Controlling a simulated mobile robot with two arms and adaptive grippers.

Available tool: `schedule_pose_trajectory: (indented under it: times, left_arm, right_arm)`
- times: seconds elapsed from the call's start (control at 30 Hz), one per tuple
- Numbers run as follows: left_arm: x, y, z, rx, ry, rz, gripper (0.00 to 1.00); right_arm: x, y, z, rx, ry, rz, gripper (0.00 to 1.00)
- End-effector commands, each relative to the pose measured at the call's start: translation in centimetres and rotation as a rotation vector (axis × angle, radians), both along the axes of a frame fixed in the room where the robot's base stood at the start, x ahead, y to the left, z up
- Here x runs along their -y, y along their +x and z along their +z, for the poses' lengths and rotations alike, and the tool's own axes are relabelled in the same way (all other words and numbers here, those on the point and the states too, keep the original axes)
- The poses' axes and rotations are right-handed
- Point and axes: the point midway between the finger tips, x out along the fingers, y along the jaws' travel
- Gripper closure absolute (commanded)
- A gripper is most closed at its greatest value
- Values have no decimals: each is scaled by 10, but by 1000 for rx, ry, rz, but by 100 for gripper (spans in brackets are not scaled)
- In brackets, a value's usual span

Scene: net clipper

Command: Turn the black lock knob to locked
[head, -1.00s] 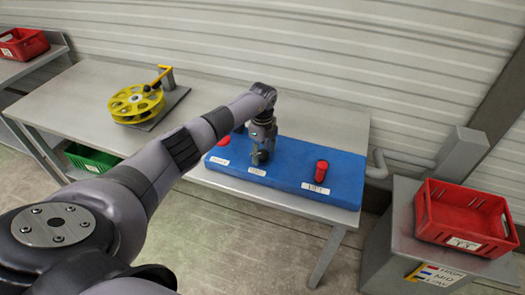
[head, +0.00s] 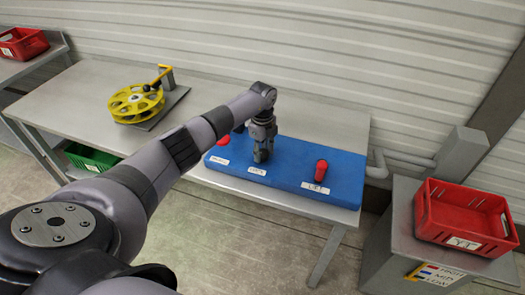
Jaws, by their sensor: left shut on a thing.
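A blue panel (head: 290,176) lies on the grey table with small white labels along its front edge. My left gripper (head: 261,155) points down over the middle of the panel, behind the middle label (head: 257,171). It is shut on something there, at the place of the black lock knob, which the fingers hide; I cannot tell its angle. A red knob (head: 321,170) stands on the right part of the panel. Another red knob (head: 223,139) shows partly at the left, behind my arm. My right gripper is not in view.
A yellow reel (head: 136,103) with a crank stands on the table (head: 75,100) at the left. A green crate (head: 92,158) is below it. A red crate (head: 462,216) sits on a grey cabinet at the right. Another red crate (head: 22,44) is far left.

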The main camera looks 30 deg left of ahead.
Motion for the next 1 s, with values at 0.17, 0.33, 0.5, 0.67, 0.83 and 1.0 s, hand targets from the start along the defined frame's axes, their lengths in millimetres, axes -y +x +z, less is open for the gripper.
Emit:
schedule_pose_trajectory:
  times: [0.17,0.33,0.5,0.67,0.83,1.0]
  left_arm:
    - [-1,1,0,2,1,-47,89]
    - [-1,1,-1,3,2,-146,89]
    - [-1,1,-1,3,3,-291,89]
    - [-1,1,-2,3,3,-444,89]
    - [-1,1,-1,3,1,-605,89]
    - [-1,1,-1,4,2,-768,89]
  right_arm:
    - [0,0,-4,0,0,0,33]
    - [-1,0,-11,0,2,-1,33]
    - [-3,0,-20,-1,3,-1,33]
    - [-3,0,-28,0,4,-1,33]
    - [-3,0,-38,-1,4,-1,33]
    - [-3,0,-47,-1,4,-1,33]
